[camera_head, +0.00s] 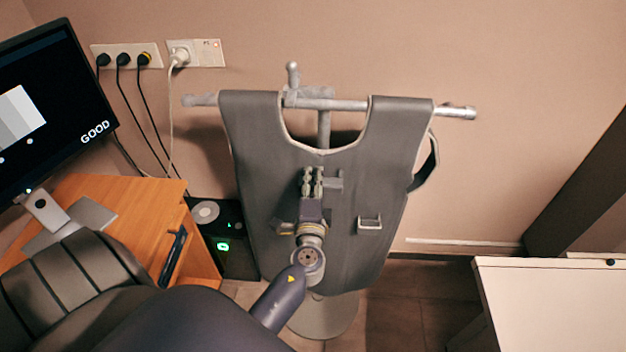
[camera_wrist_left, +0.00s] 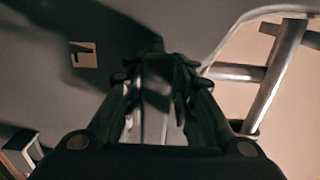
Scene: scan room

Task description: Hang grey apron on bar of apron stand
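The grey apron (camera_head: 335,235) hangs from the metal bar (camera_head: 340,104) of the apron stand. Its two shoulder parts lie over the bar, left and right of the post, with the neck opening between them. My left gripper (camera_head: 312,178) is in front of the apron's upper middle, below the neck opening. Its fingers are close together. I cannot tell whether they hold cloth. In the left wrist view, the fingers (camera_wrist_left: 160,75) point at the grey cloth (camera_wrist_left: 60,30), with the stand's metal tubes (camera_wrist_left: 270,80) at the right. My right gripper is not in view.
A wooden desk (camera_head: 130,215) with a monitor (camera_head: 45,105) stands at left, beside a black box (camera_head: 228,243) on the floor. Sockets with cables (camera_head: 125,56) are on the wall. A white table (camera_head: 555,300) is at lower right. The wall right of the stand is clear.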

